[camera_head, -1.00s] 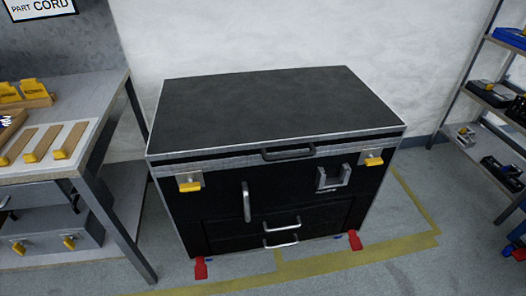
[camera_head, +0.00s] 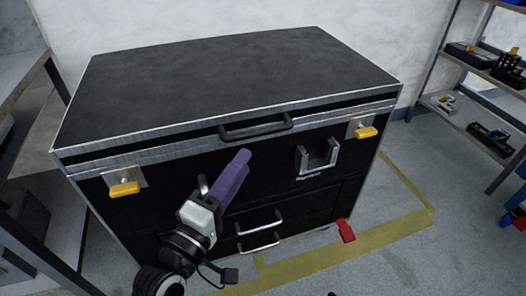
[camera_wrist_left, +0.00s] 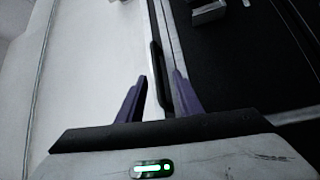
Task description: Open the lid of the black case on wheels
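The black case (camera_head: 190,215) stands on the floor with its lid (camera_head: 240,70) down flat. A black lid handle (camera_head: 255,126) sits at the middle of the lid's front edge. Two yellow-tabbed latches, left (camera_head: 124,187) and right (camera_head: 365,132), are on the front. My left gripper (camera_head: 241,157) is just below and in front of the lid handle. In the left wrist view its purple fingers (camera_wrist_left: 161,84) are apart, with the dark handle (camera_wrist_left: 155,60) beyond the gap between them. No grip on the handle shows. My right gripper is out of view.
A metal workbench (camera_head: 48,90) stands close on the left. A shelf rack (camera_head: 480,85) with boxes is on the right. A white wall is right behind the case. Red caster pedals (camera_head: 346,231) stick out at the floor, which has yellow tape (camera_head: 385,240).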

